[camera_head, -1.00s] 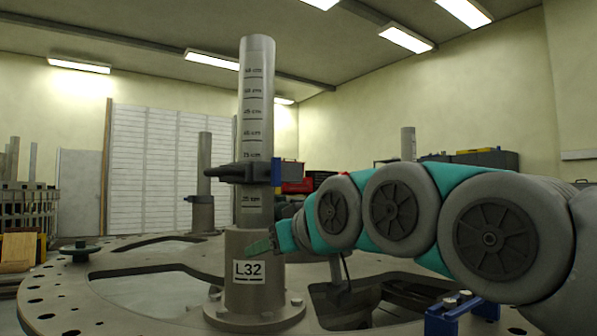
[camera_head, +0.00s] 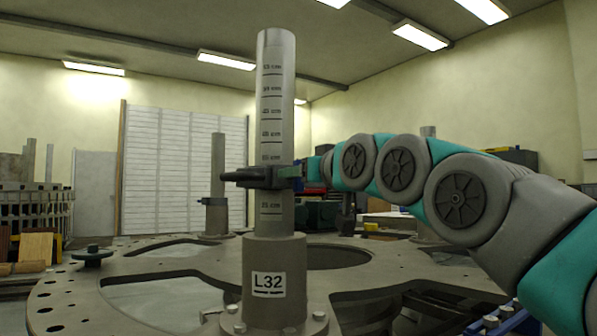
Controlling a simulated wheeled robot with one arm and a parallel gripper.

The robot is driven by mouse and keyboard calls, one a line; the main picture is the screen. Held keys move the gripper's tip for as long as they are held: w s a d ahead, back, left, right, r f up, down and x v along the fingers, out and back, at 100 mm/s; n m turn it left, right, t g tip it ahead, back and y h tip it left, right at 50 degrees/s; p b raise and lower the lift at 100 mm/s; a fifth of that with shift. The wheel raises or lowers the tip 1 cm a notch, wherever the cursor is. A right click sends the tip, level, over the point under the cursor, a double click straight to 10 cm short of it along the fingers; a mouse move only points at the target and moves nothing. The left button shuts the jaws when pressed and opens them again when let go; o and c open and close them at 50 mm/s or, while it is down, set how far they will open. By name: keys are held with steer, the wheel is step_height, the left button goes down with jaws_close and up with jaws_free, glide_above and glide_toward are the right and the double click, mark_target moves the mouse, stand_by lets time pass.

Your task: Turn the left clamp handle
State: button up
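My gripper (camera_head: 296,177) is at the right side of the clamp, at the same height.
A second post (camera_head: 218,180) with its own clamp (camera_head: 211,201) stands behind. A blue bracket (camera_head: 500,322) is at the lower right. The plate has large openings.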

steer(key=shift+w+a, duration=0.15)
steer(key=shift+w, duration=0.1)
jaws_close()
stand_by(0.3)
